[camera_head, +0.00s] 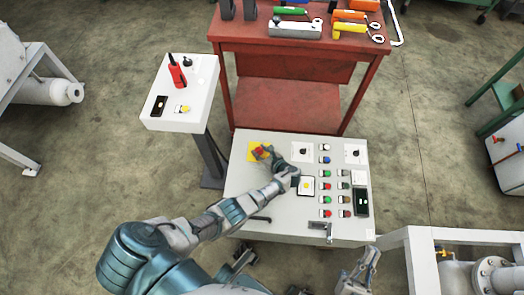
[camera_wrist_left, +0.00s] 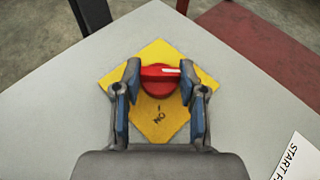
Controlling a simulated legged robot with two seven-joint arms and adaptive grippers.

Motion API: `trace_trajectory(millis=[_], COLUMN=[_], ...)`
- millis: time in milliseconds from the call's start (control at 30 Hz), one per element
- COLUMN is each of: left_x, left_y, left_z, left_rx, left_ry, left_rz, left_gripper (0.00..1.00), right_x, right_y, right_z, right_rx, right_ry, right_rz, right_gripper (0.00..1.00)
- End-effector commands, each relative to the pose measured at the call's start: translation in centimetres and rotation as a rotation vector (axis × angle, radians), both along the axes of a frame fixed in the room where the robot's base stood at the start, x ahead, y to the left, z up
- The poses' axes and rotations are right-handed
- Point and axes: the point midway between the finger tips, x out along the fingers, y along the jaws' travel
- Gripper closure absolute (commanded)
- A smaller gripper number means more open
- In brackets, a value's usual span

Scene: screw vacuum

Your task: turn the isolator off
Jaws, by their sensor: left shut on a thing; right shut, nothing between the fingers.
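The isolator is a red rotary knob (camera_head: 260,150) on a yellow diamond-shaped plate (camera_head: 252,155) at the far left corner of the grey control panel. In the left wrist view the red knob (camera_wrist_left: 160,80) has its grip bar lying across the picture, with a white mark on its right part. "ON" is printed on the yellow plate (camera_wrist_left: 157,128) below it. My left gripper (camera_wrist_left: 160,82) is shut on the knob, one finger at each end of the bar. My right gripper (camera_head: 362,268) is shut and empty, in front of the panel near the bottom edge.
The grey panel (camera_head: 240,205) carries black switches, coloured buttons and a small display (camera_head: 361,202). A white pedestal box (camera_head: 185,125) with a red device (camera_head: 177,74) stands at left. A red workbench (camera_head: 290,45) with tools is behind. Pipework (camera_head: 490,275) is at lower right.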

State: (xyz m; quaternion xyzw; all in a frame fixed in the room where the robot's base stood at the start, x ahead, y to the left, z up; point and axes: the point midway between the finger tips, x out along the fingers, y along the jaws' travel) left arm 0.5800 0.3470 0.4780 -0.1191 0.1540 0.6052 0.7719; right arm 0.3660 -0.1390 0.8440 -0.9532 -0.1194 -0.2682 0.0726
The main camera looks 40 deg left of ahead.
Motion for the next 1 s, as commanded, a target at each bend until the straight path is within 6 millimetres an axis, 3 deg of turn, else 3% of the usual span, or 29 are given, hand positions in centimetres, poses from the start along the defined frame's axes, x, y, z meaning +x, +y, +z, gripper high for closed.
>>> trace_trajectory(millis=[533, 567, 633, 1000], left_x=[0.12, 0.13, 0.12, 0.11], left_y=[-0.09, -0.09, -0.08, -0.03], left_z=[0.02, 0.03, 0.04, 0.28], left_rx=[-0.003, -0.003, -0.003, -0.002], left_ry=[-0.003, -0.003, -0.003, -0.004], left_rz=[0.020, 0.020, 0.020, 0.021], left_gripper=[0.94, 0.51, 0.34, 0.33], right_x=[-0.18, -0.18, -0.17, -0.41], right_y=[-0.06, -0.06, -0.06, -0.07], right_z=[0.32, 0.32, 0.31, 0.44], right_rx=[0.013, 0.013, 0.013, 0.013], right_ry=[-0.035, -0.035, -0.035, -0.037], right_rz=[-0.001, -0.001, -0.001, -0.001], right_gripper=[1.00, 1.00, 1.00, 1.00])
